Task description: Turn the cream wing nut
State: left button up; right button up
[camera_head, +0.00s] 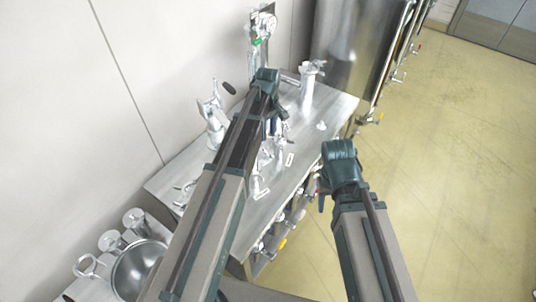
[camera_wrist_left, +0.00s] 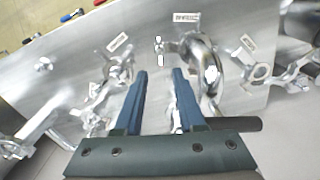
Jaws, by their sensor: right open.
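In the left wrist view my left gripper (camera_wrist_left: 160,73) is open, its two dark blue fingers apart with no object clearly gripped. A small pale wing-shaped piece (camera_wrist_left: 159,45) stands just beyond the fingertips, apart from them; it may be the cream wing nut, but its colour is hard to tell from the bright metal. A shiny curved pipe fitting (camera_wrist_left: 207,62) with a white piece (camera_wrist_left: 211,74) on it is just right of the fingers. In the head view my left gripper (camera_head: 277,125) hangs over the metal table, partly hidden by its arm. My right gripper (camera_head: 323,190) is beside the table's right edge.
The metal table (camera_head: 182,166) carries several metal fittings, including a tall one (camera_head: 307,88) at the back and another (camera_head: 213,115) at the left. A steel tank (camera_head: 352,45) stands behind. A bowl (camera_head: 140,270) is at lower left. The floor at right is clear.

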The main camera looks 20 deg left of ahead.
aim_at(268, 152)
pick_arm(q)
notch_tip(268, 152, down, 11)
jog(key=b, duration=0.9)
jog(key=shift+r+b, duration=0.15)
jog(key=shift+b, duration=0.2)
grip_shut()
